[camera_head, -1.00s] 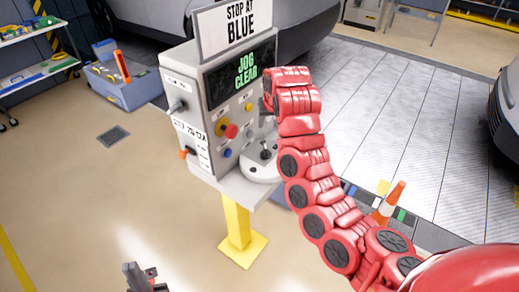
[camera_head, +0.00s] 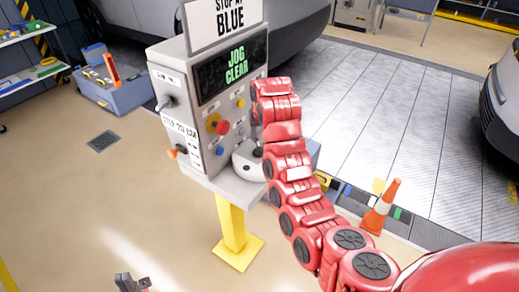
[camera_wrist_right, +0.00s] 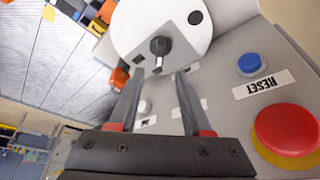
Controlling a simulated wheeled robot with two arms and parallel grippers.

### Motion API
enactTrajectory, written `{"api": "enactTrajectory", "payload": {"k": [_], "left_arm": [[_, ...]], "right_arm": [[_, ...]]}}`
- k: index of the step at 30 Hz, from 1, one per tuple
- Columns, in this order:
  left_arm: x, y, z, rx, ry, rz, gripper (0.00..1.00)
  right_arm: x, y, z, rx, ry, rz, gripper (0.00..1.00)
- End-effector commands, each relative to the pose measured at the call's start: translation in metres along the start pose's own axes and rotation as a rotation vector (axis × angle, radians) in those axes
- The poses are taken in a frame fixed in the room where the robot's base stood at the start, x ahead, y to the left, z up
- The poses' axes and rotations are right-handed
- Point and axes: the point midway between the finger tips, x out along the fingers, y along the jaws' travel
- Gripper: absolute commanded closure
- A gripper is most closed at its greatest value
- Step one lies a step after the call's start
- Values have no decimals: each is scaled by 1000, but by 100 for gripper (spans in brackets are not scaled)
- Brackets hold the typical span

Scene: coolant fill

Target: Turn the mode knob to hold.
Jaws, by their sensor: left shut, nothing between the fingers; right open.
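The grey control box (camera_head: 185,125) stands on a yellow post, its screen (camera_head: 236,68) reading "JOG CLEAR". A grey lever-like knob (camera_head: 165,103) and an orange one (camera_head: 177,151) are on its left side; their labels are too small to read fully, and I cannot tell which control is the mode knob. In the right wrist view, a dark stick (camera_wrist_right: 160,50) stands on a white round base (camera_wrist_right: 125,25). My right gripper (camera_wrist_right: 160,74) is open, its fingertips just short of the stick, nothing between them. My left gripper (camera_head: 132,283) is shut and empty, low at the front, away from the box.
A red button (camera_wrist_right: 288,130) and a blue "RESET" button (camera_wrist_right: 251,63) lie beside the right gripper. A sign (camera_head: 228,14) reading "STOP AT BLUE" tops the box. An orange cone (camera_head: 381,207) stands to the right.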

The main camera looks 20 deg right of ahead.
Motion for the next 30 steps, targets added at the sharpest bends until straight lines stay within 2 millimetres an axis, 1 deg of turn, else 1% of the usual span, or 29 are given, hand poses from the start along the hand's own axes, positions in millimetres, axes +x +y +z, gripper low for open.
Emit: {"api": "enactTrajectory", "payload": {"k": [1,2,3,9,12,19,29,30], "left_arm": [[-7,0,1,0,0,0,100],[6,0,-1,0,-1,0,100],[12,-1,-2,0,0,0,100],[25,-1,-4,0,0,0,100],[27,-1,-5,0,0,0,100],[31,-2,-5,0,0,0,100],[31,-2,-5,0,0,0,100],[31,-2,-5,0,0,0,100]], "right_arm": [[9,-1,1,-1,1,1,51],[11,1,0,1,-7,2,51],[21,1,0,0,-10,2,51],[59,1,0,0,-4,1,51],[72,0,-1,-2,-4,2,51],[88,0,0,0,-1,1,51],[90,0,0,0,1,0,51],[90,0,0,0,1,0,57]]}}
